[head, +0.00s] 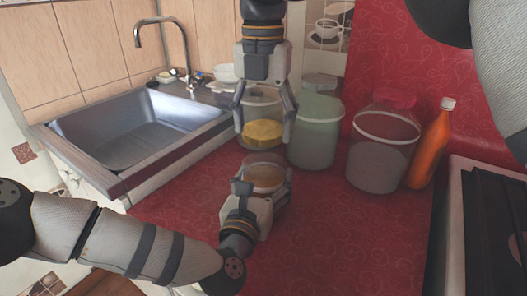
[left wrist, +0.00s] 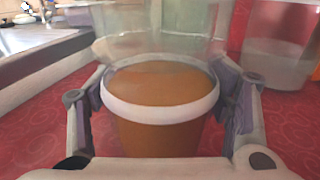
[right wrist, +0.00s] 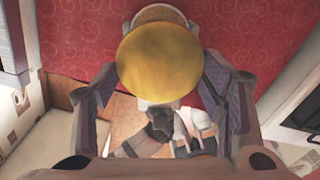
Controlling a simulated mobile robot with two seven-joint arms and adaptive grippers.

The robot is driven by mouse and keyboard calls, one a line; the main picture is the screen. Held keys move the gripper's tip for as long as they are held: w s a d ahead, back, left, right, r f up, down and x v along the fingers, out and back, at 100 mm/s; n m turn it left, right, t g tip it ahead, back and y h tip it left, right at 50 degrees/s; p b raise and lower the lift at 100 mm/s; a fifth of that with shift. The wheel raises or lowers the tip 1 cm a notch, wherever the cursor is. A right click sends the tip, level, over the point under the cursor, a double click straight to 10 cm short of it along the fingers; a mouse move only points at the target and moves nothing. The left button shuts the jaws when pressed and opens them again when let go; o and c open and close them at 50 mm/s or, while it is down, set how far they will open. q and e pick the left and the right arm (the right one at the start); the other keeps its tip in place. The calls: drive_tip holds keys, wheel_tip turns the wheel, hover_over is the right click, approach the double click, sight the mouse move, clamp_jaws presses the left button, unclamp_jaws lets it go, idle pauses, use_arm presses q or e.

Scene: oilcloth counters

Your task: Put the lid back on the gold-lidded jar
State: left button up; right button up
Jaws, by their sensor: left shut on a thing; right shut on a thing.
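The open jar (head: 266,178), with brown-orange contents, stands upright on the red counter. In the left wrist view, the jar (left wrist: 160,130) has a white band below its clear rim. My left gripper (head: 264,184) is shut around its sides. The gold lid (head: 263,131) is held by my right gripper (head: 264,121), which comes down from above. The lid appears level and above the jar, apart from it. In the right wrist view, the round lid (right wrist: 160,62) lies between the fingers and hides most of the jar below.
Behind stand a clear jar (head: 258,98), a pale green jar (head: 316,135), a red-lidded jar (head: 378,160) and an orange bottle (head: 430,150). A metal sink (head: 140,130) is at left, a stove (head: 490,220) at right. The front counter (head: 340,235) is clear.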

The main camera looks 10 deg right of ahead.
drive_tip(key=shift+f, duration=1.15)
drive_tip(key=shift+f, duration=0.9)
drive_tip(key=shift+f, duration=0.55)
